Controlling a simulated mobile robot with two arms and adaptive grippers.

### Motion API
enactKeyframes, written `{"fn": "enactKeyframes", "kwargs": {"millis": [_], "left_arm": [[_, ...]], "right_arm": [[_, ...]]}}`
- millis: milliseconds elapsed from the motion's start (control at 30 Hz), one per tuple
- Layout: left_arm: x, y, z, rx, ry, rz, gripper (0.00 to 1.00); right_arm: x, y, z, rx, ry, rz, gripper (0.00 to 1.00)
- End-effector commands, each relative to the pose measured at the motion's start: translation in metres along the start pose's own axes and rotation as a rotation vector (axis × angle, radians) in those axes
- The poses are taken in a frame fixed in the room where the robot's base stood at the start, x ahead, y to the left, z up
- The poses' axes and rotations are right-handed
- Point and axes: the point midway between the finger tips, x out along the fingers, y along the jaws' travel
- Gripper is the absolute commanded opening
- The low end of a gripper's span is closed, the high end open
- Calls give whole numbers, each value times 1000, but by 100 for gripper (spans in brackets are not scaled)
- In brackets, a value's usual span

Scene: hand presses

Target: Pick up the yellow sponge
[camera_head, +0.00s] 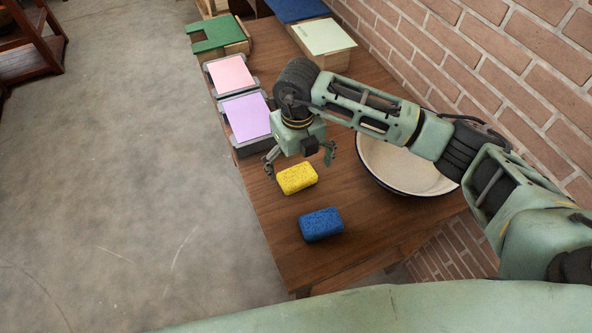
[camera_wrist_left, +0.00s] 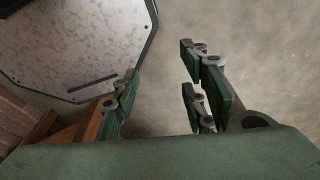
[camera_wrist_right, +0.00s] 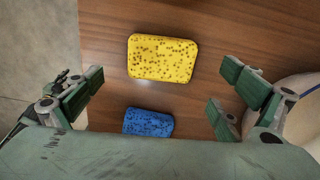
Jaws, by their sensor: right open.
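The yellow sponge (camera_head: 297,179) lies flat on the wooden table near its left edge. It also shows in the right wrist view (camera_wrist_right: 162,58), whole and uncovered, ahead of the fingers. My right gripper (camera_head: 299,167) is open and empty above the table, close to the yellow sponge. In the right wrist view its fingers (camera_wrist_right: 160,98) stand wide apart to either side of the sponge's line. My left gripper (camera_wrist_left: 158,98) shows only in the left wrist view. Its fingers are apart with nothing between them, over the grey floor.
A blue sponge (camera_head: 321,224) lies near the yellow one, towards the table's near edge. A white basin (camera_head: 408,170) stands right, partly behind my right arm. Trays with purple (camera_head: 246,117) and pink (camera_head: 230,74) sheets line the left edge. A brick wall (camera_head: 480,60) bounds the right.

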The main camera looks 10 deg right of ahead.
Motion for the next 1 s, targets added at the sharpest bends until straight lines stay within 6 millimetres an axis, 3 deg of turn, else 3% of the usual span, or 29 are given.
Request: {"fn": "enactKeyframes", "kwargs": {"millis": [100, 267, 400, 567, 667, 1000], "left_arm": [[-14, 5, 28, 1, -43, 6, 40], [-30, 7, 42, 2, -64, 9, 40], [-32, 5, 30, 2, -47, 7, 40], [-30, 2, 3, 2, -7, 3, 40], [-30, 1, -3, 2, 2, 2, 40], [-30, 4, 17, 2, -29, 5, 40]], "right_arm": [[10, 0, -1, 2, 4, 0, 96], [34, -2, -2, 1, 5, 1, 96], [51, -1, -1, 1, 2, 2, 96], [55, -2, 0, -1, 0, 1, 96], [55, -2, 0, -1, 0, 1, 96], [54, -2, 0, 0, 0, 2, 67]]}}
